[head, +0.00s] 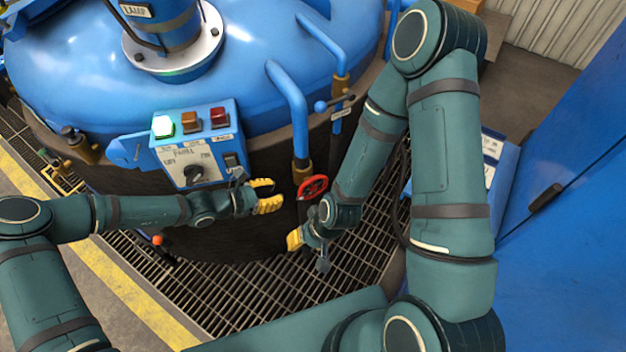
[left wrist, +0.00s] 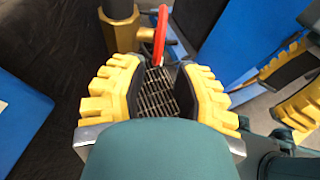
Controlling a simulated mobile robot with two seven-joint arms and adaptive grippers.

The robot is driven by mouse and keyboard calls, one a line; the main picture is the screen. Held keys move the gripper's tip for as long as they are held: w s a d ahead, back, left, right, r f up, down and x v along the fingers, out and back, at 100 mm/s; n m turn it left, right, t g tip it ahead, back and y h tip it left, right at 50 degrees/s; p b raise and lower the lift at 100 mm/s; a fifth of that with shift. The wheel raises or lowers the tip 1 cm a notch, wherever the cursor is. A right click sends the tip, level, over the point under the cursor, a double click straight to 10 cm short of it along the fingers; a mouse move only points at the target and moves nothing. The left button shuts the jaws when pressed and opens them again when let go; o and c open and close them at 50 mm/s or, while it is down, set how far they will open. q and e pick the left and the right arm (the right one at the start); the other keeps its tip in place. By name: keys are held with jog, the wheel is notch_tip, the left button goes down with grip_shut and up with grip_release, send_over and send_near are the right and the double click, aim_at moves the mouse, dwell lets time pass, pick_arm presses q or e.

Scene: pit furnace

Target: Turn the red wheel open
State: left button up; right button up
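The red wheel (head: 313,187) sits on a brass valve at the foot of a blue pipe, on the front side of the round furnace. My left gripper (head: 272,195) is open and empty, just left of the wheel. In the left wrist view the wheel (left wrist: 160,34) shows nearly edge-on, beyond the gap between my open left fingers (left wrist: 158,75), and they do not touch it. My right gripper (head: 297,240) is below the wheel, partly hidden by its wrist. In the left wrist view its two yellow fingers (left wrist: 274,88) stand apart, with nothing seen between them.
A blue panel box (head: 173,163) with lit buttons and a knob stands above my left gripper. A blue pipe (head: 292,105) rises over the wheel. Floor grating (head: 225,295) lies below. A blue cabinet (head: 570,210) stands at the right.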

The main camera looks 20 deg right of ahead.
aim_at(313, 185)
pick_arm(q)
jog(key=b+x, duration=0.2)
jog(key=x, duration=1.1)
jog(key=shift+d+f, duration=0.25)
grip_shut()
